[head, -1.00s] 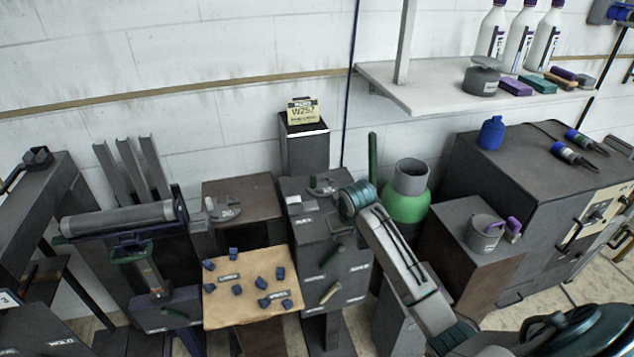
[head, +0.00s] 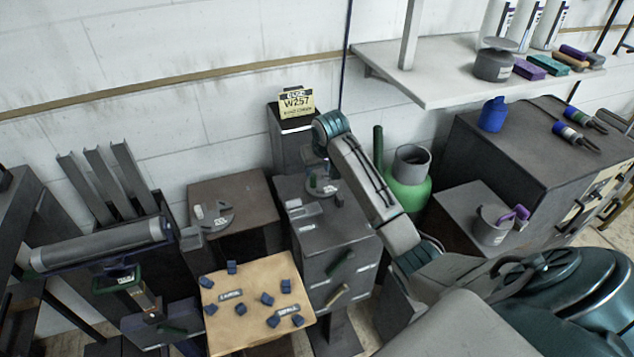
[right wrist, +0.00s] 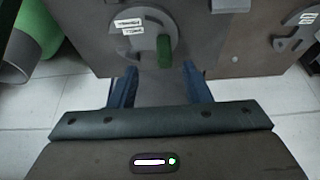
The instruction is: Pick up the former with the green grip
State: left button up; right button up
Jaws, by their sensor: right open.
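The former with the green grip (right wrist: 164,50) is a grey round plate with white labels, lying on a dark cabinet top in the right wrist view. In the head view this plate (head: 322,187) lies at the back of the cabinet, close beneath the end of my right arm. My right gripper (right wrist: 161,86) is open and empty; its two blue fingers point toward the cabinet edge, just short of the green grip in the picture. In the head view its fingers are hard to make out. A second former (head: 212,219) lies on the brown block to the left. My left gripper is not in view.
A tan board (head: 245,325) with several blue pieces is in front. A green cylinder (head: 408,193) with a grey collar stands right of the cabinet. A tall dark post with a W257 sign (head: 296,103) stands behind. A white shelf (head: 430,75) overhangs at right.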

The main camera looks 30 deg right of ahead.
aim_at(313, 174)
jog(key=shift+f, duration=0.4)
jog(key=shift+w+f, duration=0.25)
jog(key=shift+f, duration=0.1)
jog(key=p+x, duration=0.1)
jog(key=x, duration=0.1)
jog(key=w+p+x, duration=0.1)
jog(key=x, duration=0.1)
jog(key=shift+w+a+f, duration=0.1)
jog(key=shift+a+f, duration=0.05)
jog(key=shift+f, duration=0.05)
jog(key=shift+w+f, duration=0.25)
jog(key=shift+f, duration=0.4)
jog(key=shift+s, duration=0.1)
grip_shut()
jog(key=shift+r, duration=0.15)
